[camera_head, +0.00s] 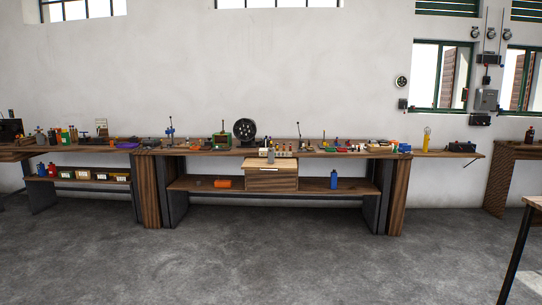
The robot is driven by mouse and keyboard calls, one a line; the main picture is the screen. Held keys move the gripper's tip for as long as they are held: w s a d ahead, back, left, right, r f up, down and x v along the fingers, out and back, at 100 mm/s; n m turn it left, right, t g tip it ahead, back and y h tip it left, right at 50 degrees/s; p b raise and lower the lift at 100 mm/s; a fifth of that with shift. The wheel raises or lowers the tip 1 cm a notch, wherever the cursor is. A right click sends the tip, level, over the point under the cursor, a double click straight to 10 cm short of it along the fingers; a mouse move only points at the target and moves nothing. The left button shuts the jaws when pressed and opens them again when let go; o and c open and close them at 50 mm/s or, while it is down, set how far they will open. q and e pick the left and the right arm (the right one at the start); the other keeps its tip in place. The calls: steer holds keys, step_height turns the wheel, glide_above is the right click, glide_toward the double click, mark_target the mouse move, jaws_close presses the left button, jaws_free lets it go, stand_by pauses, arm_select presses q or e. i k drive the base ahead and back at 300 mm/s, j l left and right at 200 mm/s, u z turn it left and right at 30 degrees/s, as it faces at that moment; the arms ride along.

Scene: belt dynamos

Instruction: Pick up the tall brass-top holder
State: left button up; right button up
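I cannot make out for certain which item is the tall brass-top holder; everything on the benches is small and far off. A tall, narrow yellow item (427,138) stands upright near the right end of the bench top. A thin upright piece (299,133) stands behind the small items at the middle of the bench. A blue tool with an upright lever (170,131) stands at the left of the middle bench. Neither of my grippers is in view.
A long wooden workbench (395,195) with many small items stands along the white wall. A drawer box (271,180) hangs below its middle. A blue bottle (334,180) stands on the lower shelf. A table corner (535,201) shows at right. The concrete floor (260,268) ahead is clear.

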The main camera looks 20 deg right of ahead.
mark_target(270, 155)
steer(key=i+l+z, duration=0.35)
steer(key=i+z, duration=0.15)
steer(key=i, duration=0.25)
steer(key=i+l+z, duration=0.1)
steer(key=i+z, duration=0.3)
steer(key=i, duration=1.8)
steer(key=i+l+u, duration=0.2)
steer(key=i, duration=0.35)
steer(key=i+u, duration=0.2)
steer(key=i, duration=0.35)
steer(key=i+l+u, duration=0.2)
steer(key=i, duration=0.3)
steer(key=i+j+z, duration=0.25)
steer(key=i+j, duration=0.2)
steer(key=i, duration=0.3)
steer(key=i+j+z, duration=0.25)
steer(key=i+j, duration=0.35)
steer(key=i, duration=0.1)
